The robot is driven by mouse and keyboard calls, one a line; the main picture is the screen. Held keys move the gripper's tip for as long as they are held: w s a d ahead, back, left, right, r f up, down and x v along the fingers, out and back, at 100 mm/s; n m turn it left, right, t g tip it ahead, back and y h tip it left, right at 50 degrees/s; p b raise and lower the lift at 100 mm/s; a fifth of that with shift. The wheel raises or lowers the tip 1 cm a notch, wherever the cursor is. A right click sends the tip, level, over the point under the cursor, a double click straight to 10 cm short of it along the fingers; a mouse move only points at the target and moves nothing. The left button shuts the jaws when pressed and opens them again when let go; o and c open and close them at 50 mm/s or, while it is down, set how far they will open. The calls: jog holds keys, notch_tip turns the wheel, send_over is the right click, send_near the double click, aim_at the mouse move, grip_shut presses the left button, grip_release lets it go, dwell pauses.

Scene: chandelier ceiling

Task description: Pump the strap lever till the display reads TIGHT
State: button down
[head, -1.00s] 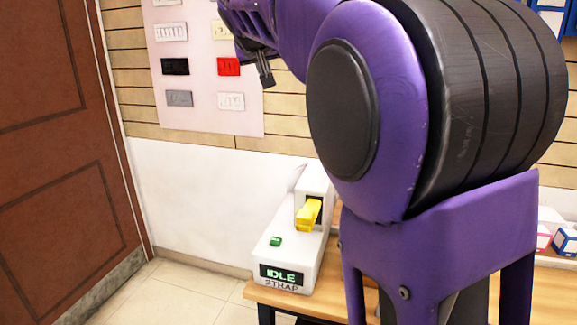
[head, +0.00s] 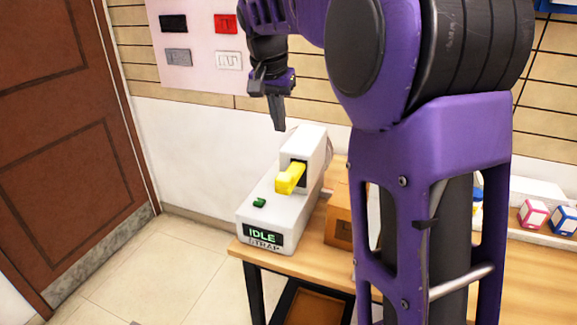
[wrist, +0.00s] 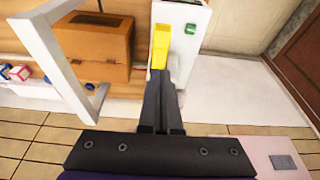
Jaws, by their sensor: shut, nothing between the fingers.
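The white strap machine (head: 262,215) stands on the left end of the wooden table in the head view. Its display (head: 262,236) reads IDLE above the label STRAP. A yellow lever (head: 290,179) sticks out of a dark slot in its raised block, and a green button (head: 259,203) is on its top. My gripper (head: 279,127) points down above and behind the raised block, apart from the lever, and is shut and empty. In the wrist view the shut fingers (wrist: 162,90) reach toward the yellow lever (wrist: 160,46); the green button (wrist: 190,29) lies beyond.
A brown cardboard box (head: 339,215) sits on the table (head: 300,262) right of the machine. A white frame (wrist: 68,60) stands at the left in the wrist view. Small pink and blue boxes (head: 532,213) lie on a tray at the right. The wall panel (head: 200,75) is behind.

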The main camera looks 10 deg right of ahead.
aim_at(285, 176)
jog(key=shift+f, duration=0.2)
jog(key=x, duration=0.9)
jog(key=s+b+x, duration=0.1)
jog(key=x, duration=0.3)
jog(key=shift+w+a+f, duration=0.1)
jog(key=shift+a+f, duration=0.2)
jog(key=shift+f, duration=0.15)
jog(key=shift+f, duration=0.1)
